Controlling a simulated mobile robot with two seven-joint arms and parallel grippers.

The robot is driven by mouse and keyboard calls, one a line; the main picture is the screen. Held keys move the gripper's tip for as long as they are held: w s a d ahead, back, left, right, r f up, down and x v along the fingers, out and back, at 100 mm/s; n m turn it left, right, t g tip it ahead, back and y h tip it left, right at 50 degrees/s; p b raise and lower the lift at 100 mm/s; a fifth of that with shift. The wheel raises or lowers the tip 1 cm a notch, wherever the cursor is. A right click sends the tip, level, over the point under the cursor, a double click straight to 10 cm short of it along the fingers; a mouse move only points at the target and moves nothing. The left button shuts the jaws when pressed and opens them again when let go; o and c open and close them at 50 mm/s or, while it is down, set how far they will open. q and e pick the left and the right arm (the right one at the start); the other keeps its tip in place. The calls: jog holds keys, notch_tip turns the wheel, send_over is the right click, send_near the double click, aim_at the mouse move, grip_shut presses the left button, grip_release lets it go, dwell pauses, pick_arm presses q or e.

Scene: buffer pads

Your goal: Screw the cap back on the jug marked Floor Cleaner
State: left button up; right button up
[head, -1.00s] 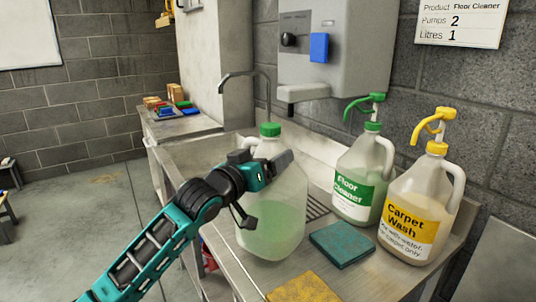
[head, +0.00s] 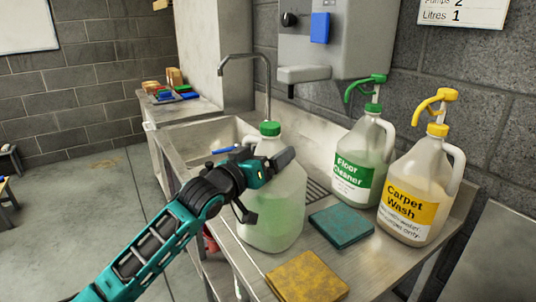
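A translucent jug with a green cap (head: 270,128) on its neck stands upright over the front of the steel counter. Its body (head: 280,215) holds pale green liquid, and no label shows on the side I see. My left gripper (head: 267,187) has its fingers spread wide across this jug and appears to hold it; the grip is partly hidden. Whether its base touches the counter is hard to tell. The jug labelled Floor Cleaner (head: 353,178) stands behind to the right, with a green pump (head: 368,86) in its neck. My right gripper is out of view.
A jug labelled Carpet Wash (head: 411,207) with a yellow pump stands at the right. A teal pad (head: 341,227) and a yellow pad (head: 307,275) lie on the counter near the capped jug. A tap (head: 245,58) stands over the sink behind it.

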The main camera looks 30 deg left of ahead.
pick_arm(q)
jog(key=shift+o, duration=0.8)
jog(key=shift+r, duration=0.1)
jog(key=shift+r, duration=0.25)
jog(key=shift+s+a+f, duration=0.1)
jog(key=shift+s, duration=0.25)
jog(key=s+a, duration=0.1)
jog(key=s, duration=1)
jog(key=shift+a, duration=0.35)
jog(key=shift+f, duration=0.1)
